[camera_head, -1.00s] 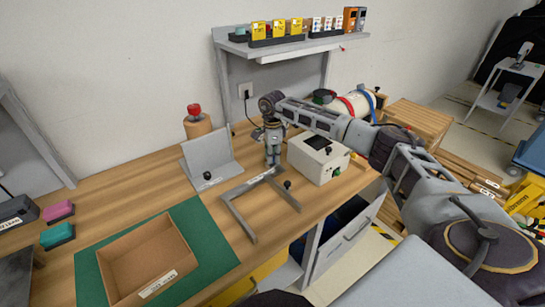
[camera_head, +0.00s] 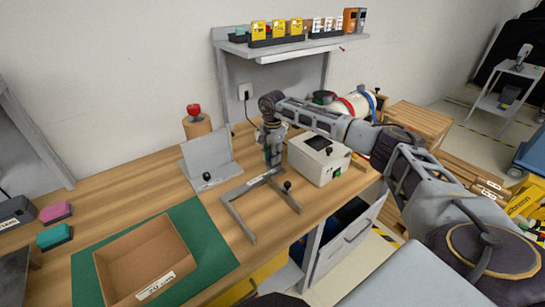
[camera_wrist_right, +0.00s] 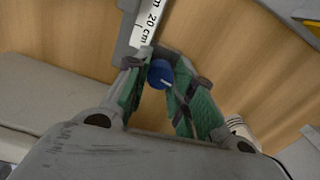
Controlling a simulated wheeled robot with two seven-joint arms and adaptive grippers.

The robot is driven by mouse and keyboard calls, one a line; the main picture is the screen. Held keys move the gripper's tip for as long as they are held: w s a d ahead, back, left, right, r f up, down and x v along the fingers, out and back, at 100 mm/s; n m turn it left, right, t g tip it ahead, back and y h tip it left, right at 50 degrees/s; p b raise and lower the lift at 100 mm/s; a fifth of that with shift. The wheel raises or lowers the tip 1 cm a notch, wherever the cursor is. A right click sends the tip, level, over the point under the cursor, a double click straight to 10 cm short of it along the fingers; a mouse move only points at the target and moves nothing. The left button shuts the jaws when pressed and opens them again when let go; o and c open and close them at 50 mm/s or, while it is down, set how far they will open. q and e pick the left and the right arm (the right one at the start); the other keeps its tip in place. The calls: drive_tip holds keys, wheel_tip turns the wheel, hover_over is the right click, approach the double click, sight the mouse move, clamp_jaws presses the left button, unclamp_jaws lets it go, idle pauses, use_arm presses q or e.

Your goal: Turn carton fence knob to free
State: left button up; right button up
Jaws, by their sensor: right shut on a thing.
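The carton fence (camera_head: 236,216) is a grey angled frame lying on the wooden bench, with a white label along one bar. In the right wrist view its labelled bar (camera_wrist_right: 148,24) reads "20 cm" and runs up from the knob. The blue knob (camera_wrist_right: 160,73) has a white mark on top. My right gripper (camera_wrist_right: 158,92) is shut on it, with green finger pads on both sides. In the head view my right gripper (camera_head: 273,162) points down at the fence's far end and hides the knob. My left gripper is not in view.
A white box with a dark screen (camera_head: 318,165) stands close right of my right gripper. A grey angled plate (camera_head: 208,160) stands to the left. An open carton (camera_head: 118,265) lies on a green mat (camera_head: 215,235). A loaded shelf (camera_head: 285,48) is behind.

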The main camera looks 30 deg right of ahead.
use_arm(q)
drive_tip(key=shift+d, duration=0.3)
use_arm(e)
drive_tip(key=shift+w+r, duration=0.1)
drive_tip(key=shift+r, duration=0.1)
drive_tip(key=o, duration=0.9)
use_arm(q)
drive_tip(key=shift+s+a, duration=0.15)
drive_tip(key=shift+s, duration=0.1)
use_arm(e)
drive_tip(key=shift+o, duration=0.7)
drive_tip(key=shift+f, duration=0.15)
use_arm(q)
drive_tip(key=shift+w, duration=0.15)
use_arm(e)
wheel_tip(320, 180, up, 12)
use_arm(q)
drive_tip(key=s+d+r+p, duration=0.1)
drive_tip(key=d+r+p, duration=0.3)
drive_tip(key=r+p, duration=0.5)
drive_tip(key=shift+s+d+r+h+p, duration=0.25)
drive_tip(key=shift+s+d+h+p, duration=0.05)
use_arm(e)
wheel_tip(320, 180, up, 10)
drive_tip(key=shift+f, duration=0.15)
